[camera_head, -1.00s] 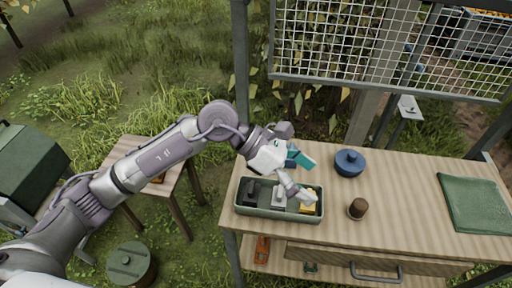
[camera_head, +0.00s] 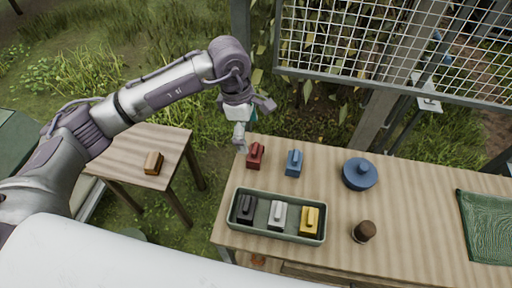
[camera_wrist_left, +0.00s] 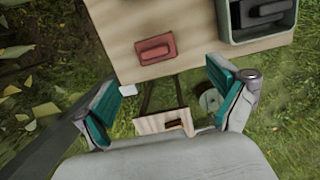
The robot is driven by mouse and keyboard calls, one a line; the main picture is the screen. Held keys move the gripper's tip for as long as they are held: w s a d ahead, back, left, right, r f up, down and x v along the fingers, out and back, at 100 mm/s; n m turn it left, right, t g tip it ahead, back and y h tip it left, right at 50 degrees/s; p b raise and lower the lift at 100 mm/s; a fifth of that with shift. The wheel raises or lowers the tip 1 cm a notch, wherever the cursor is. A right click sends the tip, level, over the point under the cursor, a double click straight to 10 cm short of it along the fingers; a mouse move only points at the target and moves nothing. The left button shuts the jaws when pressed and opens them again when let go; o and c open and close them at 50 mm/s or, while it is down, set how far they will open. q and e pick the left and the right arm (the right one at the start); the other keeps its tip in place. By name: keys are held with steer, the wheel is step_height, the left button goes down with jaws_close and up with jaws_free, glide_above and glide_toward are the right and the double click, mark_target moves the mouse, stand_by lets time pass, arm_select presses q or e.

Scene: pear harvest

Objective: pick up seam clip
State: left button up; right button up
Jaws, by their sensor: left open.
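Several small blocks with raised handles look like clips; I cannot tell which one is the seam clip. A red one (camera_head: 255,155) lies at the bench's back left corner and shows in the wrist view (camera_wrist_left: 155,49). A blue one (camera_head: 294,163) lies to its right. Black (camera_head: 246,209), light grey (camera_head: 277,215) and yellow (camera_head: 310,221) ones stand in a green tray (camera_head: 262,232). An orange-brown one (camera_head: 153,163) lies on the small side table. My left gripper (camera_head: 241,142) is open and empty, just left of the red block and apart from it. My right gripper is not visible.
The wooden bench (camera_head: 400,195) also holds a blue lidded pot (camera_head: 360,174), a brown cup-like object (camera_head: 364,232) and a green cloth (camera_head: 487,228). A wire mesh panel (camera_head: 400,45) stands behind the bench. A grassy gap separates the bench from the side table (camera_head: 170,150).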

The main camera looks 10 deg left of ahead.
mark_target(254, 148)
arm_select(q)
steer(key=f, duration=0.3)
steer(key=shift+d+f+p, duration=0.1)
steer(key=shift+d+p, duration=0.2)
steer(key=f, duration=0.1)
steer(key=f+p, duration=0.1)
steer(key=f, duration=0.1)
steer(key=shift+w+d, duration=0.15)
steer(key=shift+d, duration=0.25)
steer(key=f, duration=0.1)
steer(key=f+p, duration=0.1)
steer(key=f, duration=0.1)
steer(key=shift+w+d+f, duration=0.15)
steer(key=shift+d+f, duration=0.05)
steer(key=shift+d, duration=0.15)
steer(key=shift+f, duration=0.2)
steer(key=c, duration=1.1)
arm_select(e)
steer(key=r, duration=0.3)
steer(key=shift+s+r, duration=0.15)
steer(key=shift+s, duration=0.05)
